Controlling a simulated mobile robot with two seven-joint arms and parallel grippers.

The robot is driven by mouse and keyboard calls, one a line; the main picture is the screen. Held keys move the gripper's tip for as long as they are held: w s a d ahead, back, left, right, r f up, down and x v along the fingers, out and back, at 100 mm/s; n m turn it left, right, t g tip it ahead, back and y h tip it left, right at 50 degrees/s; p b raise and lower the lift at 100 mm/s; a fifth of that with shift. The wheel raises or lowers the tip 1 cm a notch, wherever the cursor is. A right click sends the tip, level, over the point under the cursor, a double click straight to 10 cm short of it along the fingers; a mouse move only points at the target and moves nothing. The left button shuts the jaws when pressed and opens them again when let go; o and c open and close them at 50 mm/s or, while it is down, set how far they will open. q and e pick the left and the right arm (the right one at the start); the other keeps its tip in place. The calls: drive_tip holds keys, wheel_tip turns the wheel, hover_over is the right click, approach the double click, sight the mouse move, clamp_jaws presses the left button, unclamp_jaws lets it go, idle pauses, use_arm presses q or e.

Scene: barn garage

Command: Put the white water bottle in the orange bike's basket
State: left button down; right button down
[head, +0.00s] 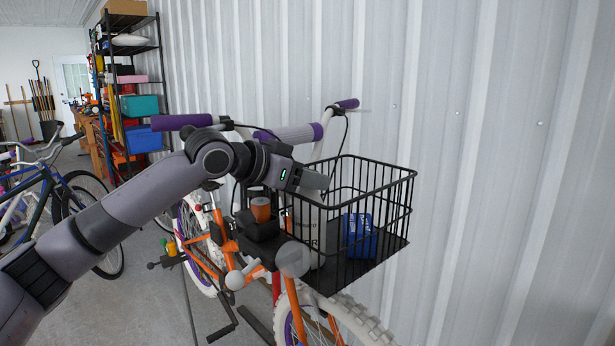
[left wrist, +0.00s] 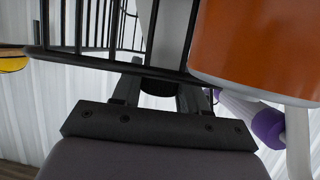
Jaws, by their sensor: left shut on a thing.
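The orange bike (head: 297,312) stands by the wall, with a black wire basket (head: 384,172) at its front. My left gripper (head: 318,182) is at the basket's upper rim, on its left side. In the left wrist view its fingers (left wrist: 160,88) are closed around a dark cap below a white body. The white water bottle (head: 306,228), with dark lettering, hangs down under the gripper, its top hidden. It also shows in the left wrist view (left wrist: 172,35). Basket wires cross in front of it, so it appears within the basket; I cannot tell whether it touches the floor.
A blue object (head: 360,236) sits in the basket, right of the bottle. The handlebar with purple grips (head: 180,122) is close behind my arm. An orange canister (head: 261,209) is left of the basket. Another bike (head: 65,190) stands at left. The corrugated wall is close behind.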

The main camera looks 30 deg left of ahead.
use_arm(q)
drive_tip(key=c, duration=0.6)
unclamp_jaws()
drive_tip(key=shift+f, duration=0.1)
drive_tip(key=shift+s+r, duration=0.1)
drive_tip(key=shift+r, duration=0.1)
drive_tip(key=b+v, duration=0.2)
drive_tip(key=v, duration=0.8)
drive_tip(key=shift+s+a+r, duration=0.1)
drive_tip(key=shift+s+a, duration=0.05)
drive_tip(key=shift+s, duration=0.05)
drive_tip(key=shift+s+a+r, duration=0.2)
drive_tip(key=shift+s+r, duration=0.1)
drive_tip(key=shift+s, duration=0.25)
